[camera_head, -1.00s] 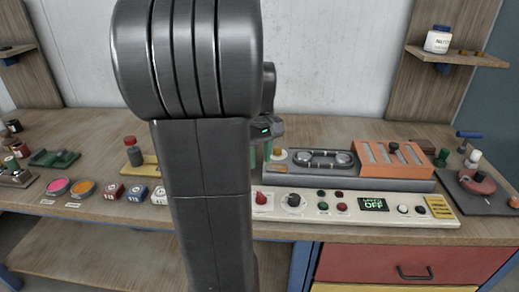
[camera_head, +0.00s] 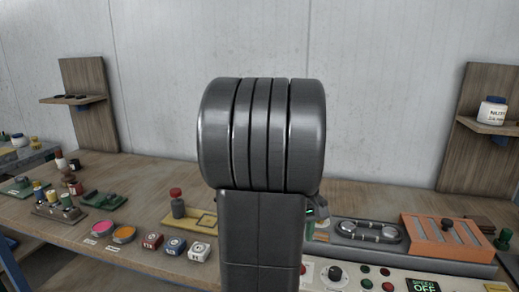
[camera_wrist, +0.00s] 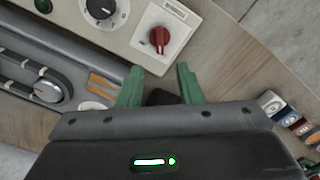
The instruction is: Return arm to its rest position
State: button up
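My arm stands in the middle of the head view and hides part of the workbench (camera_head: 140,255). My gripper (camera_wrist: 160,86) shows in the wrist view with two green fingers apart and nothing seen between them. It is over the bench, near the control panel (camera_wrist: 135,30) with its red knob (camera_wrist: 159,38) and black dial (camera_wrist: 100,8). In the head view my gripper is mostly hidden behind my arm; only a small dark part with a green light shows at its right side.
The grey machine with an oval track (camera_head: 368,231) and an orange rack (camera_head: 445,238) stand right of my arm. Small labelled boxes (camera_head: 175,246), pink and orange pots (camera_head: 123,234) and a yellow tray (camera_head: 203,221) lie to the left. A wall shelf (camera_head: 490,124) holds a white jar.

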notch_tip(320, 180, down, 8)
jog(key=shift+f, duration=0.15)
jog(key=shift+m, duration=0.3)
dwell(0.3)
